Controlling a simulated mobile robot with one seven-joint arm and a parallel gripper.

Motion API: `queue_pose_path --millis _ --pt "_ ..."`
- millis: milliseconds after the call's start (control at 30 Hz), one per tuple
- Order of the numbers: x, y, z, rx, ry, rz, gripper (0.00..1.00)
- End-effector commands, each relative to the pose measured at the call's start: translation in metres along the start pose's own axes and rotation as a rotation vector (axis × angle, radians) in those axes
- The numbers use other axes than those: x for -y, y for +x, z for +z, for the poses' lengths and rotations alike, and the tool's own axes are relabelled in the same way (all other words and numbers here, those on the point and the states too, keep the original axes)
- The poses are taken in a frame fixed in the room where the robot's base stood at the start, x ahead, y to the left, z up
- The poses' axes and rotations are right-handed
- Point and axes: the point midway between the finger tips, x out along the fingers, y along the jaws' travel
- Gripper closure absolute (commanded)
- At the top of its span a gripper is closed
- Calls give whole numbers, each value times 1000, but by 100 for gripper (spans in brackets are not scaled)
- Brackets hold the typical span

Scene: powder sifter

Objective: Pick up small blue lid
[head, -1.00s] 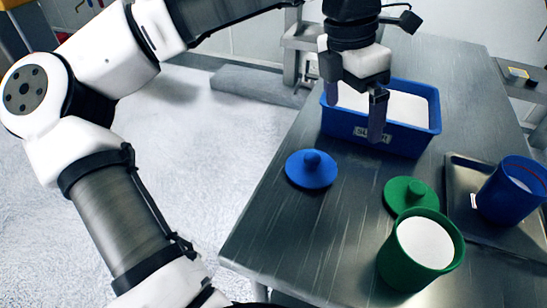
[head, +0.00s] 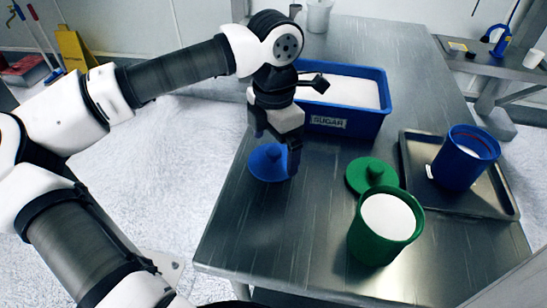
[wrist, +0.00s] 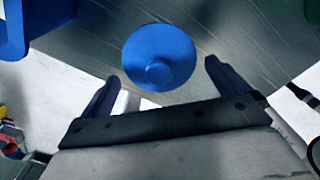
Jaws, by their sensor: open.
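The small blue lid (head: 266,164) lies flat on the metal table near its left edge, round with a knob on top. My gripper (head: 276,150) is above it in the head view, and one finger hides the lid's right part. In the wrist view the lid (wrist: 159,52) is whole, with its knob facing me. There my gripper's fingers (wrist: 160,80) are spread wide, one on each side and a little below the lid in the picture. The gripper is open and empty. I cannot tell the exact height of the fingertips over the lid.
A blue bin labelled SUGAR (head: 345,124) stands behind the lid. A green lid (head: 371,176) and a green container of white powder (head: 369,238) are to the right. A tray (head: 490,197) holds a blue container (head: 464,166). Bare table (head: 270,235) lies in front.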

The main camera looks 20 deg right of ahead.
Motion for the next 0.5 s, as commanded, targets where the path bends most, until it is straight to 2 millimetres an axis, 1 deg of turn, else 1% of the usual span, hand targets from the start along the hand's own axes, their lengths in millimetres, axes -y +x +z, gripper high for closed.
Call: queue_pose_path --millis 100,200,300,467,500 --pt "-1 17 -1 0 1 -3 0" --pt "-1 27 -1 -1 1 -2 0" --pt "-1 31 -1 0 1 -1 0" --pt "-1 31 0 0 1 0 0" --pt "-1 31 0 0 1 0 3"
